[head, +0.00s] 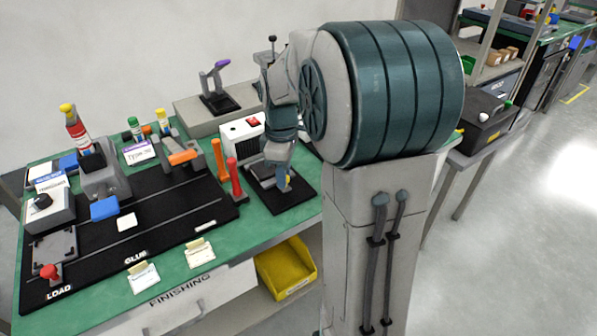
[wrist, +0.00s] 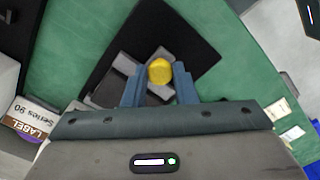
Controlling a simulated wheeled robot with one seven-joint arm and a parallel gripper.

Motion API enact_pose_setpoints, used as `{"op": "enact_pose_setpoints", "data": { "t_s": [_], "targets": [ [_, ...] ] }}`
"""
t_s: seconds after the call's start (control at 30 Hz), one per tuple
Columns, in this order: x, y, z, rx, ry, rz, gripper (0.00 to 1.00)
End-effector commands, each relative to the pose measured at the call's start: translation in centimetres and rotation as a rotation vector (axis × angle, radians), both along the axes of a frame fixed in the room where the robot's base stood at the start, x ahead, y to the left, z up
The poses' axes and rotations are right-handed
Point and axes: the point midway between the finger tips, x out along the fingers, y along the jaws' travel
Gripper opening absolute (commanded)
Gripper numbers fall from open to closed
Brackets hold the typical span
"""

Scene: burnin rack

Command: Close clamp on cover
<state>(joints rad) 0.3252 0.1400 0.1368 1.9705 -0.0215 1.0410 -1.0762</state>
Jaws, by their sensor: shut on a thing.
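My gripper (wrist: 159,88) points down over a black mat (head: 292,198) on the green bench. Its blue fingers are shut on a yellow knob (wrist: 159,70), likely the clamp's handle tip. The yellow also shows as a small patch in the head view (head: 289,181), below my wrist. A grey fixture (wrist: 128,66) lies on the mat beneath the fingers, partly hidden by them. I cannot tell which part of it is the cover, or whether the clamp is open or closed.
Upright orange (head: 219,158) and red (head: 236,178) handles stand just left of the mat. A white box with a red switch (head: 241,135) is behind. A purple-handled clamp (head: 215,80) stands on a raised block. A yellow bin (head: 286,267) sits below the bench edge.

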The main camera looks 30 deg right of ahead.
Motion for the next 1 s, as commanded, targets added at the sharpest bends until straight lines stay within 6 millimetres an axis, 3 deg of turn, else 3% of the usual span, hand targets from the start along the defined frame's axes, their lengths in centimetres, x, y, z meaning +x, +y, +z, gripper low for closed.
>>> {"op": "enact_pose_setpoints", "data": {
  "t_s": [0.27, 0.3, 0.37, 0.4, 0.77, 1.0],
  "targets": [
    [0.6, 0.2, 0.2, -0.004, -0.016, 0.006, 0.00],
    [0.6, 0.2, 0.2, -0.004, -0.018, 0.006, 0.28],
    [0.6, 0.2, 0.2, -0.004, -0.018, 0.005, 0.44],
    [0.6, 0.2, 0.2, -0.004, -0.018, 0.005, 0.47],
    [0.4, 0.1, 0.9, -0.003, -0.012, 0.002, 0.47],
    [0.5, 0.1, 5.5, -0.004, -0.016, 0.003, 0.47]
  ]
}}
